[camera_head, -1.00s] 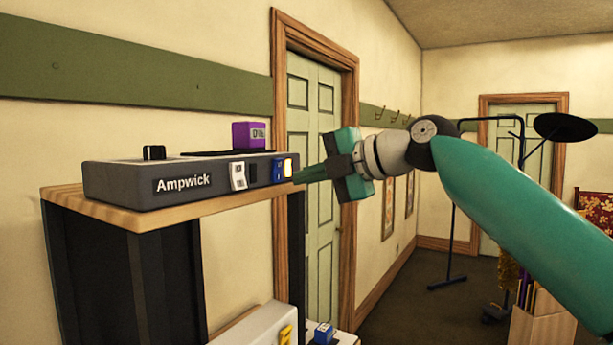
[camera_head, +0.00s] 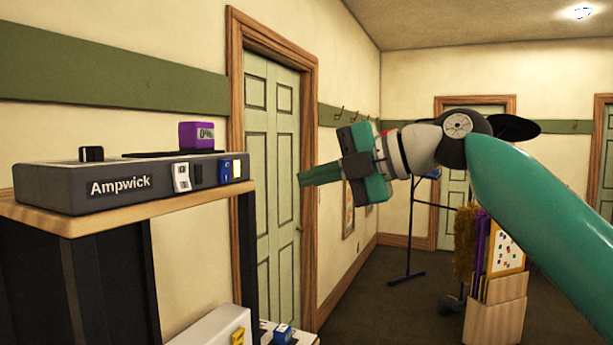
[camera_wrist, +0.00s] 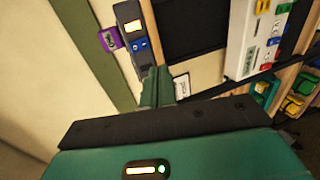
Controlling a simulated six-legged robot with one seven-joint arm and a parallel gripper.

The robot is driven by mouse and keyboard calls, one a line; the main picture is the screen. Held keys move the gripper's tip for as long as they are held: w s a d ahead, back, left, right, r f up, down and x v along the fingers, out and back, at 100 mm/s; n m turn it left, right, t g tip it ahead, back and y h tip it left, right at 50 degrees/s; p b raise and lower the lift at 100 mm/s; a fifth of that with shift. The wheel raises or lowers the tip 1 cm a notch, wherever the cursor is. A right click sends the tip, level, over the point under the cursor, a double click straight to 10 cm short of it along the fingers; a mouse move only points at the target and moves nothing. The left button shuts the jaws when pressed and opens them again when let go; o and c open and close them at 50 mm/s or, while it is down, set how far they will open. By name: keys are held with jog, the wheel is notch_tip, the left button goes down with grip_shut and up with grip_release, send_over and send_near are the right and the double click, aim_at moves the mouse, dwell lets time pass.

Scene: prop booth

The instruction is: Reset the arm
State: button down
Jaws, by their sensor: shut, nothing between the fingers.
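My gripper (camera_head: 306,177) is shut and empty. In the head view it hangs in the air to the right of the grey Ampwick box (camera_head: 110,185), clear of it, with the panelled door behind. In the wrist view my gripper's fingers (camera_wrist: 157,88) show at the middle, pointing away, with the end of the grey box (camera_wrist: 132,30) beyond. The box lies on a wooden-topped shelf (camera_head: 85,222). It bears a white switch, a dark slot, a blue part (camera_head: 226,169) and a black knob.
A purple block with a display (camera_head: 197,135) stands at the box's back. A white panel (camera_head: 205,330) sits lower on the shelf unit. A dark stand (camera_head: 411,225) and a cardboard box of items (camera_head: 495,310) stand at the right. The floor between is clear.

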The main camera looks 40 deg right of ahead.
jog(key=shift+w+d, duration=0.1)
jog(key=shift+w, duration=0.05)
jog(key=s+a+f+m+g+h, duration=0.1)
jog(key=s+a+f+m+h, duration=0.15)
jog(key=a+f+m, duration=0.45)
jog(key=s+a+f+m+g+h, duration=0.1)
jog(key=s+a+f+m+g, duration=0.2)
jog(key=a+f, duration=0.5)
jog(key=s+a+f+m+g+h, duration=0.1)
jog(key=s+f+m+h, duration=0.1)
jog(key=f+m, duration=0.5)
jog(key=s+a+f+m+g+h, duration=0.1)
jog(key=f+m, duration=0.6)
jog(key=f, duration=1.1)
jog(key=shift+s+g+h, duration=0.4)
jog(key=shift+g+h, duration=0.05)
jog(key=shift+g, duration=0.15)
